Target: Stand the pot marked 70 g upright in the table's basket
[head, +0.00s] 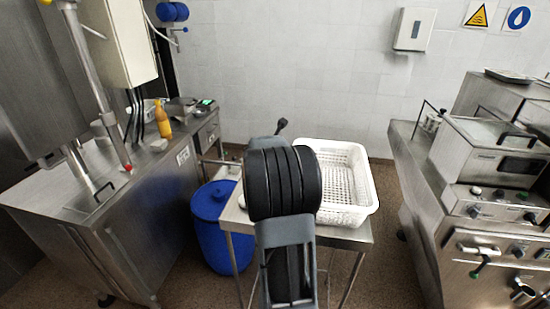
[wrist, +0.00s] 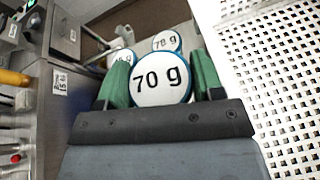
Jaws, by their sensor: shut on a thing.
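The pot marked 70 g (wrist: 160,92) has a white round lid with a blue rim and shows in the wrist view. My gripper (wrist: 162,78) is shut on it, with a green finger on each side. The white perforated basket (head: 345,217) stands on the small steel table (head: 236,216) in the head view. Its perforated wall also fills the right of the wrist view (wrist: 285,85), to the right of the held pot. In the head view my arm hides the gripper and pot.
Two more white-lidded pots are beyond the held one: one seems marked 78 g (wrist: 166,41), the other (wrist: 121,55) is partly hidden. A blue drum (head: 212,230) stands left of the table. Steel counters flank both sides. The visible inside of the basket looks empty.

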